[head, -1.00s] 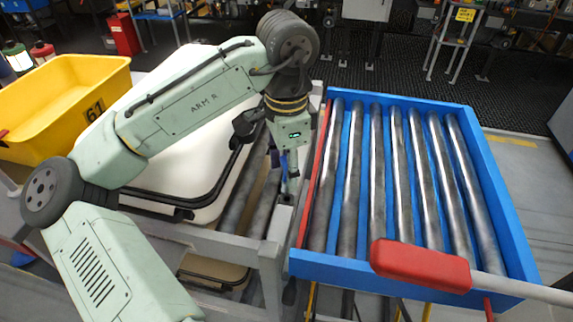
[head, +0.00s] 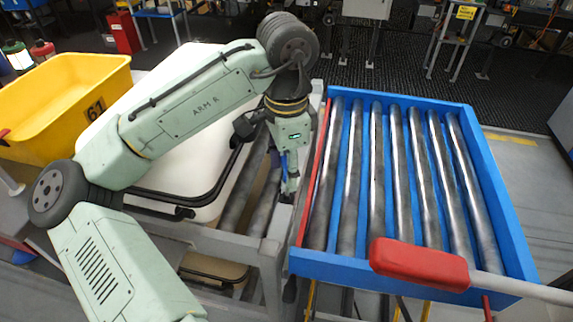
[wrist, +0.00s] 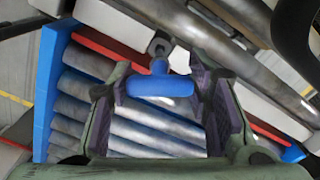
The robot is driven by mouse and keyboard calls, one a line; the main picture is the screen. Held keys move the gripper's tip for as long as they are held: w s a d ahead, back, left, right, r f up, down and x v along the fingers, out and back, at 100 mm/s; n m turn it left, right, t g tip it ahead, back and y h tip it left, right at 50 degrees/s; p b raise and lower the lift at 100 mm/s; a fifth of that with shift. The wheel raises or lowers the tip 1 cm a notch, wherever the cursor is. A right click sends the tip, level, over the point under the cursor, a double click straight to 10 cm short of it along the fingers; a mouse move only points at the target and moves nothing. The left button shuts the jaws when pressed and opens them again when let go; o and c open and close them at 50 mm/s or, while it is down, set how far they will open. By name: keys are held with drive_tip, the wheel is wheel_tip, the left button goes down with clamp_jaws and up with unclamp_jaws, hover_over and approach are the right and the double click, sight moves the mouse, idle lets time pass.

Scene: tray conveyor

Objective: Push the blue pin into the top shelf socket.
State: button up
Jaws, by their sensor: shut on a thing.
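The blue pin (wrist: 160,86) has a wide rounded bar and a small round knob, and it sits between the two fingers of my gripper (wrist: 165,92) in the wrist view. In the head view a strip of blue (head: 284,162) shows beside the fingers of my gripper (head: 288,186). The gripper is shut on the pin. A dark grey ring-like fitting (wrist: 159,46) on the pale frame shows just beyond the knob; it may be the socket. Whether the pin touches it I cannot tell. In the head view the fingertips are low, close above the grey frame rail (head: 281,218).
A cream tray (head: 205,212) lies on rollers at the left. A yellow bin (head: 50,125) stands behind my arm.

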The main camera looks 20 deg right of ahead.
sight(287, 196)
drive_tip(key=shift+s+f+b, duration=0.1)
drive_tip(key=shift+f+b, duration=0.5)
drive_tip(key=shift+f, duration=0.45)
drive_tip(key=shift+f+b, duration=0.3)
drive_tip(key=shift+f, duration=0.7)
drive_tip(key=shift+f+b, duration=0.45)
drive_tip(key=shift+f, duration=0.2)
drive_tip(key=o, duration=1.2)
drive_tip(key=shift+o, duration=0.2)
